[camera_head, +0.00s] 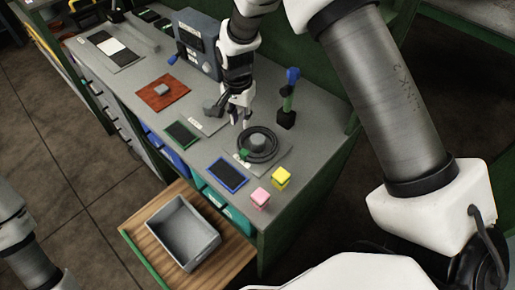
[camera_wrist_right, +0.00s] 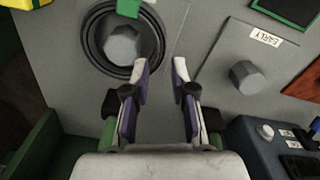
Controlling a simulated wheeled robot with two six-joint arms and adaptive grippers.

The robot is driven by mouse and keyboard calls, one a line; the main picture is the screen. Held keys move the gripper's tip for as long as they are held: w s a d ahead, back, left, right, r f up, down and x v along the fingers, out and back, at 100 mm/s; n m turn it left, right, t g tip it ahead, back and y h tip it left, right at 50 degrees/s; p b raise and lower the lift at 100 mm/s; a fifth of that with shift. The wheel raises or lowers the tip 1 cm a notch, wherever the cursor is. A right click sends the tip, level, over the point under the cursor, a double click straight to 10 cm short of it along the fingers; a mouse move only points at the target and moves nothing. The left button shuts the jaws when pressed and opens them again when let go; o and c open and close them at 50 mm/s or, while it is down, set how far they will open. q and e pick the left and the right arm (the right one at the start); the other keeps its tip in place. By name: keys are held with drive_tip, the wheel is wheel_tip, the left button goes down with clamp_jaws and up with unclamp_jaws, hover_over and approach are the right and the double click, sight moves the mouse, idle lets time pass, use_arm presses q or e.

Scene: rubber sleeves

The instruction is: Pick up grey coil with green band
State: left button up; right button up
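The grey coil (camera_head: 262,161) lies flat on a light plate near the front right of the bench, around a grey knob (camera_head: 258,142). Its green band (camera_head: 244,154) is on the coil's lower left side. In the right wrist view the coil (camera_wrist_right: 88,42) is at the upper left, with the green band (camera_wrist_right: 128,7) at the top edge. My right gripper (camera_head: 238,121) is open and empty beside the coil; in its wrist view its fingertips (camera_wrist_right: 161,70) are apart, the left one over or close to the coil's edge. My left gripper is out of view.
A yellow block (camera_head: 281,178) and a pink block (camera_head: 260,198) sit near the front corner. A blue-framed pad (camera_head: 228,175) and a blue-topped post (camera_head: 288,100) stand close by. A grey control box (camera_head: 197,42) is behind. A grey bin (camera_head: 184,233) sits on a wooden surface below.

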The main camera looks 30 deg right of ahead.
sight(240, 135)
drive_tip(key=f+p, duration=0.1)
drive_tip(key=f, duration=0.2)
drive_tip(key=f+p, duration=0.1)
drive_tip(key=f, duration=0.2)
drive_tip(key=shift+a+f, duration=0.2)
drive_tip(key=shift+f, duration=0.15)
clamp_jaws()
drive_tip(key=shift+r, duration=0.1)
